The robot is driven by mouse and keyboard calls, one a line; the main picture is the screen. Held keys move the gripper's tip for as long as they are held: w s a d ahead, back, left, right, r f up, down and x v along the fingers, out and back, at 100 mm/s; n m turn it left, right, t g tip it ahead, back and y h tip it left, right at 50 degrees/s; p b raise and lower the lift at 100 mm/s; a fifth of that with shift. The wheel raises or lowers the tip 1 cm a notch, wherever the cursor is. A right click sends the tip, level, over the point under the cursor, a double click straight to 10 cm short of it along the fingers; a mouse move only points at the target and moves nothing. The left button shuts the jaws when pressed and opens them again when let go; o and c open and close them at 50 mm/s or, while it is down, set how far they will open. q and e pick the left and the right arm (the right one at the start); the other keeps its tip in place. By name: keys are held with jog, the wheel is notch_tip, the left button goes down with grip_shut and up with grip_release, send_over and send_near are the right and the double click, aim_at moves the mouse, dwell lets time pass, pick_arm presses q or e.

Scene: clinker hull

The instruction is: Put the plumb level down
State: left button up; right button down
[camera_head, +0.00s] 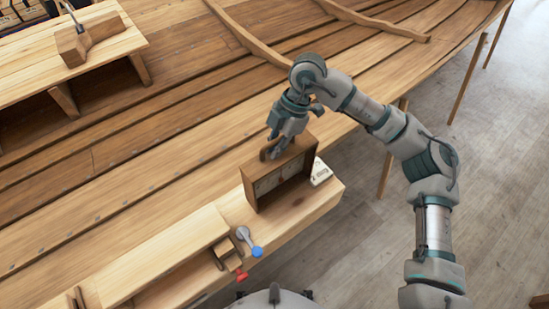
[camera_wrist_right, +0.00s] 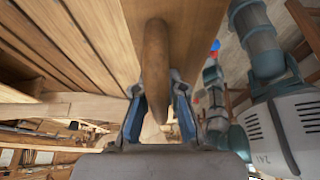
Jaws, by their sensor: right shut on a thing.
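The plumb level (camera_head: 282,181) appears as a brown wooden frame, like a shallow open box, with a rounded wooden grip on top. It stands upright at the bench end in the head view, and its lower edge appears to touch the bench top. My right gripper (camera_head: 273,142) is above it, shut on the wooden grip. In the right wrist view the grip (camera_wrist_right: 155,60) runs between the two fingers of the right gripper (camera_wrist_right: 160,112). The fingers hide part of the grip. My left gripper is not in view.
The pale bench (camera_head: 305,205) has bare wood right of the frame. A white marked block (camera_head: 320,172) sits close behind it. A blue-ended grey tool (camera_head: 248,241) and a red-ended piece (camera_head: 241,275) lie in front. The planked hull (camera_head: 150,120) lies behind.

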jog(key=f, duration=0.1)
jog(key=a+f, duration=0.1)
jog(key=f, duration=0.1)
jog(key=shift+a+f, duration=0.15)
jog(key=shift+a, duration=0.55)
jog(key=c, duration=1.3)
grip_release()
jog(key=shift+d+f, duration=0.1)
jog(key=shift+c, duration=0.2)
jog(key=shift+o, duration=0.5)
jog(key=shift+d, duration=0.2)
jog(key=v, duration=1.2)
jog(key=shift+s+d, duration=0.1)
jog(key=shift+d, duration=0.25)
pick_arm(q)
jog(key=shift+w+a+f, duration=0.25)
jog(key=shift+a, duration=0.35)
